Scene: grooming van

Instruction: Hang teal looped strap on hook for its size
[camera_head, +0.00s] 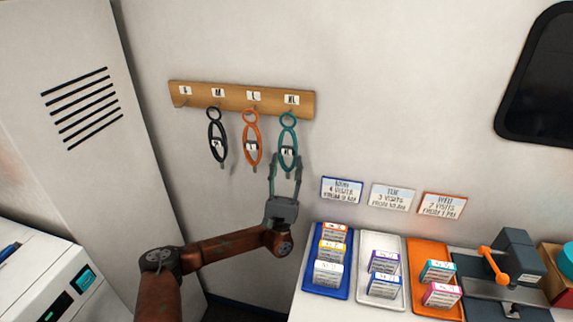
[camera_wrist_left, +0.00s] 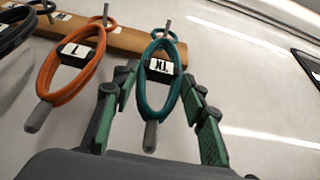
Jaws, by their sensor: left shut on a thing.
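The teal looped strap (camera_head: 289,134) has a small ring at its top and a tag reading XL in the left wrist view (camera_wrist_left: 145,100). It hangs upright below the XL label on the wooden hook board (camera_head: 272,104). Its ring is at the XL hook (camera_wrist_left: 168,27); I cannot tell whether the hook passes through it. My left gripper (camera_head: 287,161) is shut on the strap near its tag, with one finger on each side, coming from below. My right gripper is not in view.
An orange strap (camera_head: 252,137) tagged L and a black strap (camera_head: 216,142) hang to the left. The S hook (camera_head: 183,103) is bare. Blue, white and orange trays (camera_head: 421,247) with small boxes stand on the counter at lower right. A grey cabinet (camera_head: 75,130) stands left.

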